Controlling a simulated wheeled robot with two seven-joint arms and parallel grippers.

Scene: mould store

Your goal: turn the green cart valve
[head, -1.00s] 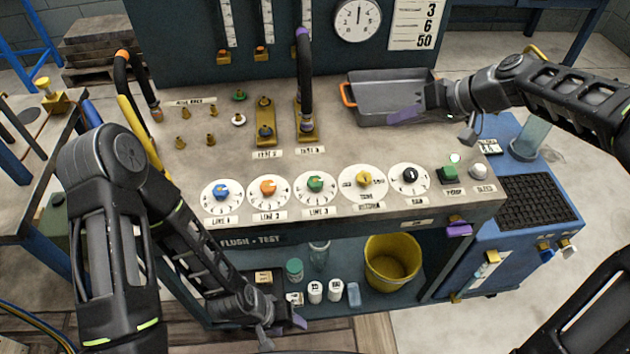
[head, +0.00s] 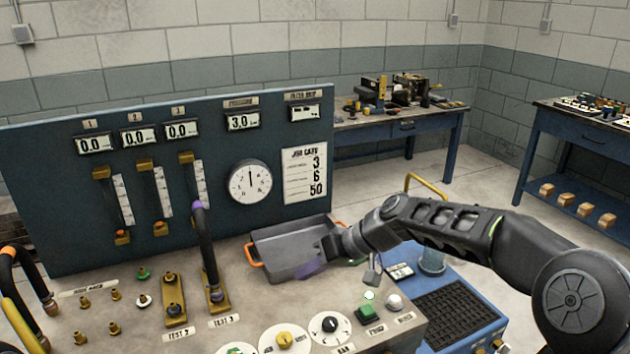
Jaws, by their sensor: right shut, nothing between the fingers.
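The green valve knob (head: 235,350) on its white dial shows only as a sliver at the bottom edge of the head view; the rest is cut off. My right gripper (head: 316,264) is shut and empty, held over the grey tray (head: 285,242) at the right back of the bench. It is well above and right of the green knob in the picture, apart from it. My left gripper is out of the picture.
A yellow knob (head: 284,340) and a black knob (head: 330,324) sit right of the green one, then a green button (head: 367,314). A dark gauge panel (head: 60,200) stands behind. Hoses (head: 207,250) rise from the bench (head: 230,300). A blue cart (head: 480,310) is at right.

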